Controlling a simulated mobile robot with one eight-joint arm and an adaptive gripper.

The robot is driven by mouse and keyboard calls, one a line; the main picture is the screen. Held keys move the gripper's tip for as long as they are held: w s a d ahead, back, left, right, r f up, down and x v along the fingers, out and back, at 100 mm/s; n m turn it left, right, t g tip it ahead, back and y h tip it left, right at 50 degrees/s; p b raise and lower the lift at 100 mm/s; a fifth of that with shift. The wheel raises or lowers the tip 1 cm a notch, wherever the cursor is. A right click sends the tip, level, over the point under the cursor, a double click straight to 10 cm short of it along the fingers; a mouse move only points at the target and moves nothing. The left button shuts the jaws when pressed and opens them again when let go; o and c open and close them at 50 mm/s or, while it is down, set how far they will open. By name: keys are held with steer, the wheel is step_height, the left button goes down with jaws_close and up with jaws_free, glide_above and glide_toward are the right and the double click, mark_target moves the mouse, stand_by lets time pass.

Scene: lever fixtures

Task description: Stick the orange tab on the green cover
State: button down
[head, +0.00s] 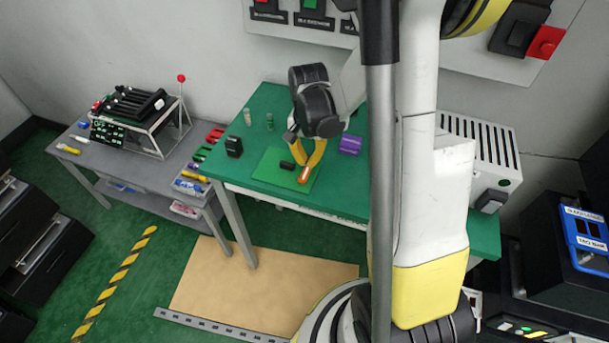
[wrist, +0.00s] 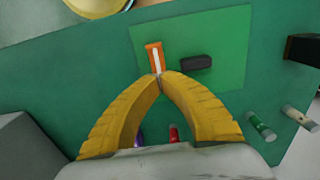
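The green cover (head: 270,170) is a flat, lighter green square on the green table; it also shows in the wrist view (wrist: 225,35). The orange tab (wrist: 154,55) is small and upright in the picture, with a pale stripe down its middle. My gripper (wrist: 158,75) has its yellow fingers converged at the tab's near end and looks shut on it. In the head view the tab (head: 304,175) shows at the tips of my gripper (head: 305,168). The tab overlaps the cover in the wrist view; I cannot tell whether they touch.
A small black block (wrist: 196,62) lies on the cover, right of the tab. Two small vials (wrist: 260,126) (wrist: 298,117), a black box (head: 233,147) and a purple block (head: 350,144) stand around on the table (head: 240,180). A white slotted housing (head: 480,150) stands at the right.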

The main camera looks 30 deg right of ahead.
mark_target(306, 170)
steer(key=shift+f+b, duration=1.25)
steer(key=shift+f, duration=0.25)
stand_by(0.4)
steer(key=shift+r+p, duration=2.45)
steer(key=shift+r, duration=1.1)
steer(key=shift+a+r, duration=0.15)
steer(key=shift+r, duration=0.15)
steer(key=s+a+r+n+t+b, duration=0.2)
steer(key=s+a+r+n+t, duration=0.5)
steer(key=s+a+r+n, duration=0.3)
steer(key=s+a+r, duration=0.1)
steer(key=a+r, duration=0.2)
steer(key=r, duration=0.1)
steer(key=shift+r, duration=0.3)
